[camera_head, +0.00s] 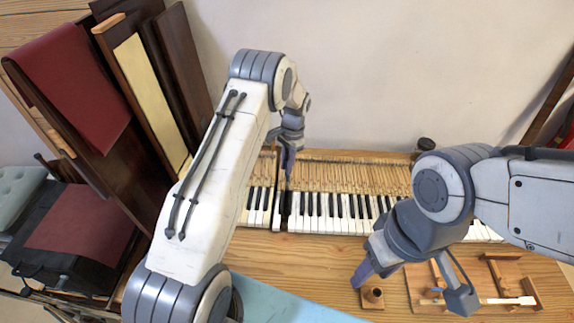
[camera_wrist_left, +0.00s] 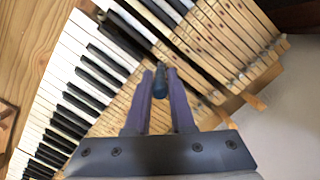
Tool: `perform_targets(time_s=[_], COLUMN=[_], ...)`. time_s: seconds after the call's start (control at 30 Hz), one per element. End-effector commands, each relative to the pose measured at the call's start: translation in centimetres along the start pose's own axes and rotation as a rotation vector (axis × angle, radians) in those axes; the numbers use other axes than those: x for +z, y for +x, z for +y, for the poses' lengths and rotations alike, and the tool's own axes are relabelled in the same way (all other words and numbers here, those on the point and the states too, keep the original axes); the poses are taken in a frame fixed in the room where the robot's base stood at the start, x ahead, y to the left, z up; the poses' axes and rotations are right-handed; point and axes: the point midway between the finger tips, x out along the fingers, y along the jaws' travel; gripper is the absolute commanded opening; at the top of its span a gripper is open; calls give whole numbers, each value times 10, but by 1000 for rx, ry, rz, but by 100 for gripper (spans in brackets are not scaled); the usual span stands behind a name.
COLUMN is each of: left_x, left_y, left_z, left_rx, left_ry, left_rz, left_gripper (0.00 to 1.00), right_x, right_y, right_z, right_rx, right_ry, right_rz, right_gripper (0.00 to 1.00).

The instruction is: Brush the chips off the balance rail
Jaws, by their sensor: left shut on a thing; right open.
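The keyboard (camera_head: 340,206) lies on the wooden bench, with its bare wooden key backs (camera_head: 360,172) behind the white and black keys. A narrow dark gap (camera_head: 279,208) runs between keys near its left end; it also shows in the left wrist view (camera_wrist_left: 133,22). My left gripper (camera_head: 290,168) is over the key backs by this gap. In the left wrist view its fingers are shut on a dark blue rounded thing (camera_wrist_left: 160,80), perhaps the brush handle. Bristles, chips and the balance rail cannot be made out. My right gripper (camera_head: 412,286) is open and empty above the bench front.
A wooden tray (camera_head: 420,280) at the right front holds a white-tipped key (camera_head: 520,300). A small wooden block with a knob (camera_head: 373,293) stands left of it. A dark round object (camera_head: 426,145) stands behind the keyboard. Panels (camera_head: 150,95) lean at the left.

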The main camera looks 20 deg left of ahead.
Motion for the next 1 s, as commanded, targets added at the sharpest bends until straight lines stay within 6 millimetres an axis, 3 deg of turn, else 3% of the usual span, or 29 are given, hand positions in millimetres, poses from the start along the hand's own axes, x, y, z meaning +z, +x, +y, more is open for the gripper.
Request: perform_targets(time_s=[0.47, 1.0], left_x=[2, 7], left_y=[-2, -39], left_z=[2, 1], left_rx=[3, 2], left_ry=[1, 0], left_rz=[-5, -3], left_gripper=[0, 0], right_x=[0, -2], right_y=[-2, -27], right_z=[0, -2], right_rx=[0, 0], right_ry=[0, 0], right_rz=[0, 0], right_gripper=[50, 50])
